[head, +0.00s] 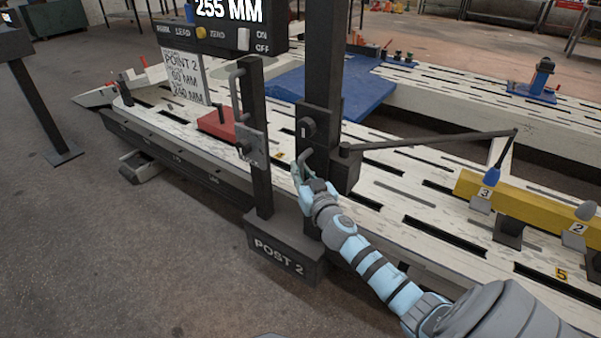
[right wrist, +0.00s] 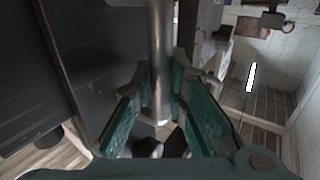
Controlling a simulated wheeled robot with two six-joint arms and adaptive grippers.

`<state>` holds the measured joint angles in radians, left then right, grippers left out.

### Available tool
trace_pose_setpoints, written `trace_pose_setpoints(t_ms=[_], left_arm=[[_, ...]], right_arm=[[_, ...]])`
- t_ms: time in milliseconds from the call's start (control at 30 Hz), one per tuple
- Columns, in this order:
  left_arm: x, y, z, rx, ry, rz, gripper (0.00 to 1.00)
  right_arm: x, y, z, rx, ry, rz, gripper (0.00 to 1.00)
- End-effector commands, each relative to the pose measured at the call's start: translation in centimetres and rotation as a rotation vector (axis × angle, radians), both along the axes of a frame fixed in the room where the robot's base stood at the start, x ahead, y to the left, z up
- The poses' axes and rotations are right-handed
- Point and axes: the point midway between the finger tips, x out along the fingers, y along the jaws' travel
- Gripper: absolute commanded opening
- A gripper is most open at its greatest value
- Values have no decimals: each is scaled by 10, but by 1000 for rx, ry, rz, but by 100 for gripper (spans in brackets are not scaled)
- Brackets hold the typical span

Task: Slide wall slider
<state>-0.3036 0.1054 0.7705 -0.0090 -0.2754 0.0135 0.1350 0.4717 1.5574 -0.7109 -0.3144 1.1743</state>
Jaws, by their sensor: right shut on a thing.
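A dark slider carriage (head: 320,130) with a round knob sits on the tall upright post (head: 324,50) of the stand marked POST 2 (head: 283,258). A bent metal handle (head: 304,157) sticks out low on the carriage. My right gripper (head: 302,174) is shut on this handle. In the right wrist view the handle shows as a shiny bar (right wrist: 158,60) between the green-padded fingers (right wrist: 155,105). A display (head: 229,10) above reads 255 MM. My left gripper is in neither view.
A shorter dark post (head: 255,130) with a metal bracket stands just left. A thin arm (head: 430,142) reaches right from the carriage toward a yellow beam (head: 525,203). The slotted white bench (head: 400,205) lies behind. A hanging sign (head: 185,78) reads POINT 2.

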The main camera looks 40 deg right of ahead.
Motion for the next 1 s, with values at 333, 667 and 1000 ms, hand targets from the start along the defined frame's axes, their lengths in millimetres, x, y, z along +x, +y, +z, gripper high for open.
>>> trace_pose_setpoints(t_ms=[333,667,1000], left_arm=[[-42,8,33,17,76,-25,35],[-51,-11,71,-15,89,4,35],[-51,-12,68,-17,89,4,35]], right_arm=[[0,0,56,-1,-3,0,0],[0,-1,108,-2,-1,-1,0],[0,0,105,-2,2,-1,22]])
